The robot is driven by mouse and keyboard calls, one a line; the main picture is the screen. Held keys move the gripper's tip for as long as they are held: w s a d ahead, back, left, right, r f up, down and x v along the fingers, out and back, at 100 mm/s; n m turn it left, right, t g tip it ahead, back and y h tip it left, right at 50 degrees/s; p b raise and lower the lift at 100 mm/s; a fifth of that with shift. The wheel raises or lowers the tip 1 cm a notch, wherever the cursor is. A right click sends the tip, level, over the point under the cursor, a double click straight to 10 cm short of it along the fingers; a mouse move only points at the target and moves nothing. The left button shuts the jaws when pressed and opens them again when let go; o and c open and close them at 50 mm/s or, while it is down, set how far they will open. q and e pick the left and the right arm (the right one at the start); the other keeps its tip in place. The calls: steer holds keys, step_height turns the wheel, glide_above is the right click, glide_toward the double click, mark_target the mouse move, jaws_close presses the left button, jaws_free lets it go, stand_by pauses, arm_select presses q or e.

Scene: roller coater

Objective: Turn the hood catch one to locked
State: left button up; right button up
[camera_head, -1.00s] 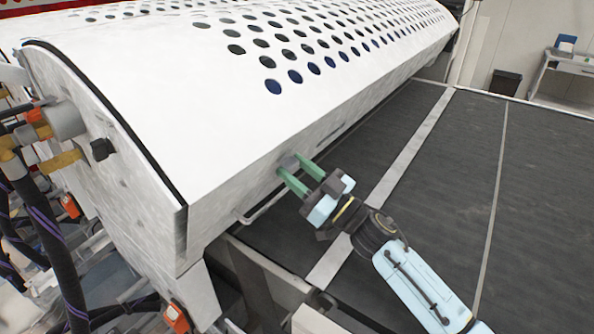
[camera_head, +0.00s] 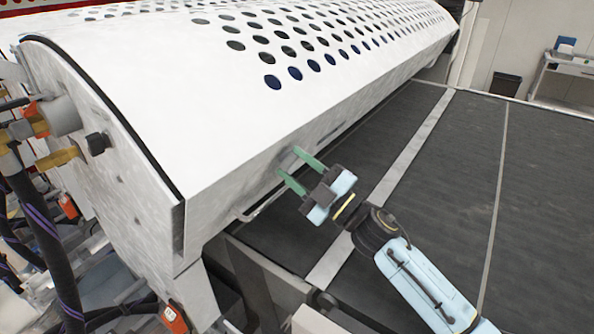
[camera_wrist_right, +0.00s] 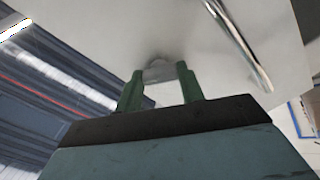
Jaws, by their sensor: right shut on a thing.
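The hood catch (camera_head: 286,159) is a small grey piece on the lower front face of the white perforated hood (camera_head: 200,110). It is mostly hidden behind the fingers, and its turned position is hard to read. My right gripper (camera_head: 287,161) reaches it from the lower right, with green fingers on either side of it against the face. In the right wrist view, the catch (camera_wrist_right: 159,71) shows as a grey piece between the two fingertips (camera_wrist_right: 160,80). The right gripper is shut on it. My left gripper is not in view.
A metal bar handle (camera_head: 262,208) runs along the hood's lower edge beside the gripper; it also shows in the right wrist view (camera_wrist_right: 240,42). A dark conveyor bed (camera_head: 450,180) lies right of the hood. Hoses and cables (camera_head: 45,230) crowd the left end.

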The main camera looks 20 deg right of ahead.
steer(key=shift+n+b, duration=1.2)
steer(key=shift+n, duration=2.3)
steer(key=o, duration=1)
steer(key=b+v, duration=0.3)
steer(key=v, duration=1)
steer(key=shift+s, duration=0.2)
